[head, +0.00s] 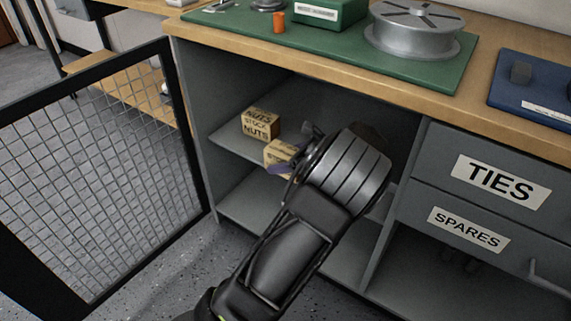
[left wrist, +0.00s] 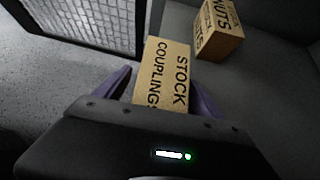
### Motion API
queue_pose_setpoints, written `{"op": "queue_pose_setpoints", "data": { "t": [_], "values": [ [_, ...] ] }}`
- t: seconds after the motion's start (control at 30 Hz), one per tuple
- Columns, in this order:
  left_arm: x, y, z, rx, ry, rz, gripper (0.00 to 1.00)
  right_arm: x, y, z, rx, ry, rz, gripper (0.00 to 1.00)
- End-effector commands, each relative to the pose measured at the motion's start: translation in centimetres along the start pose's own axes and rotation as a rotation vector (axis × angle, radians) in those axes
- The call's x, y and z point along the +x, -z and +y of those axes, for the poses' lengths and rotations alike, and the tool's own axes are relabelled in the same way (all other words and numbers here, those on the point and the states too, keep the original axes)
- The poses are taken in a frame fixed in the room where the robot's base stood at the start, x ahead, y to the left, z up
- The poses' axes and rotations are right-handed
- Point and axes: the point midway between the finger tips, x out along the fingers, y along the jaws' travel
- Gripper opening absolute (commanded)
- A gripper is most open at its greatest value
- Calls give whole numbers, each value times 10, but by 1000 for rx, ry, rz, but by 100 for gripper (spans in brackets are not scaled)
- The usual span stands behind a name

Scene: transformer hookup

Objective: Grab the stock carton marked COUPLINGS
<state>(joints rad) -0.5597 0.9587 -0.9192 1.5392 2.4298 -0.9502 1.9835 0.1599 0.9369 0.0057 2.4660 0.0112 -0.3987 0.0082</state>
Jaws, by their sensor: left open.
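The COUPLINGS carton (left wrist: 163,75) is a tan box with black lettering in the left wrist view. In the head view the carton (head: 279,154) shows partly behind my gripper, on the shelf inside the open cabinet. My left gripper (left wrist: 160,88) is open, with one purple finger on each side of the carton. I cannot tell whether the fingers touch it. In the head view the left gripper (head: 287,165) reaches into the cabinet, and its wrist hides part of the shelf. My right gripper is not in view.
A NUTS carton (head: 261,124) stands on the same shelf (head: 229,143), left of the COUPLINGS carton; it also shows in the left wrist view (left wrist: 219,30). A mesh door (head: 100,180) stands open at the left. Drawers marked TIES (head: 494,181) and SPARES (head: 467,229) are at right.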

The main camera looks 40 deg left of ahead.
Motion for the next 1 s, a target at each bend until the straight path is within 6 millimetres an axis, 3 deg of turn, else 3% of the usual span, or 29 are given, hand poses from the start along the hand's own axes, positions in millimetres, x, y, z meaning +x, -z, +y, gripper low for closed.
{"op": "queue_pose_setpoints", "data": {
  "t": [0.57, 1.0],
  "values": [
    [0, 0, 0, 0, 1, 0, 78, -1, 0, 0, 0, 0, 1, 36],
    [0, 0, 0, 0, 1, 0, 42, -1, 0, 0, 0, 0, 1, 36]
  ]
}}
